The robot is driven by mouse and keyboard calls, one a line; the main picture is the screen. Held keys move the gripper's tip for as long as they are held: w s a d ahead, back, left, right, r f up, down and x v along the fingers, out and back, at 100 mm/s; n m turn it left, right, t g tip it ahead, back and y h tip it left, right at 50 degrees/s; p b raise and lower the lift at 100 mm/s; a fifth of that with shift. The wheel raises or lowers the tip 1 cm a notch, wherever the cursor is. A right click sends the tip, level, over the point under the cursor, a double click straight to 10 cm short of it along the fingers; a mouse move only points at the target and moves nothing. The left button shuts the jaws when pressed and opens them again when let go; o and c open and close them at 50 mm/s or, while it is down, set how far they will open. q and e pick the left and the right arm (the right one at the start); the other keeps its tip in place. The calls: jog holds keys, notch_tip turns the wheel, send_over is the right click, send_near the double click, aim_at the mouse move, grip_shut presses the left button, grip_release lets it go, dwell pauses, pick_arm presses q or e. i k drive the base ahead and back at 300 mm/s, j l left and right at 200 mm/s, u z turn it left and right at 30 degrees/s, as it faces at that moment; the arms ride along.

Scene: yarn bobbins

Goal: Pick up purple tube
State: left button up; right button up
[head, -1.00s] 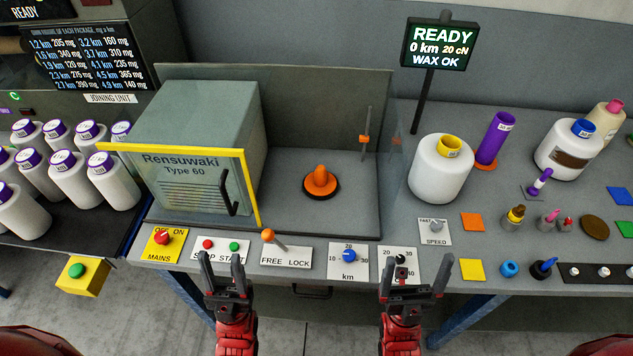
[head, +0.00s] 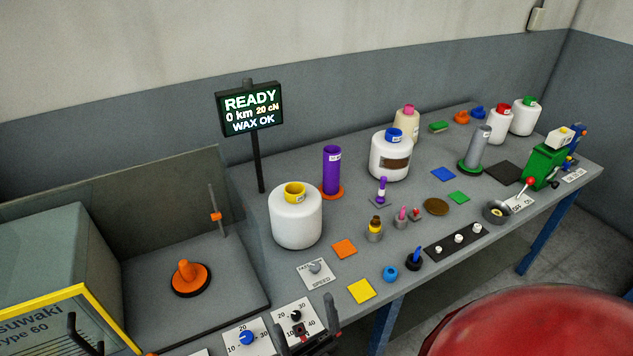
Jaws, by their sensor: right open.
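The purple tube (head: 332,172) stands upright on an orange round base (head: 330,194) on the bench, behind and to the right of a white bobbin with a yellow top (head: 296,222). Its near side shows clearly, with a small white label near the top. My right gripper (head: 303,315) is at the bottom edge of the view, over the front dials. Its fingers are apart and empty, well short of the tube. My left gripper is out of view.
A sign on a black post (head: 257,160) stands left of the tube, and a white bobbin with a blue top (head: 391,155) to its right. A small purple-and-white piece (head: 381,190) is nearby. The machine with an orange knob (head: 188,277) is at left.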

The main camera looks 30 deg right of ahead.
aim_at(331, 171)
jog(key=l, duration=0.6)
jog(key=i+l+z, duration=0.1)
jog(key=l, duration=0.45)
jog(key=i+l, duration=0.55)
jog(key=l, duration=0.1)
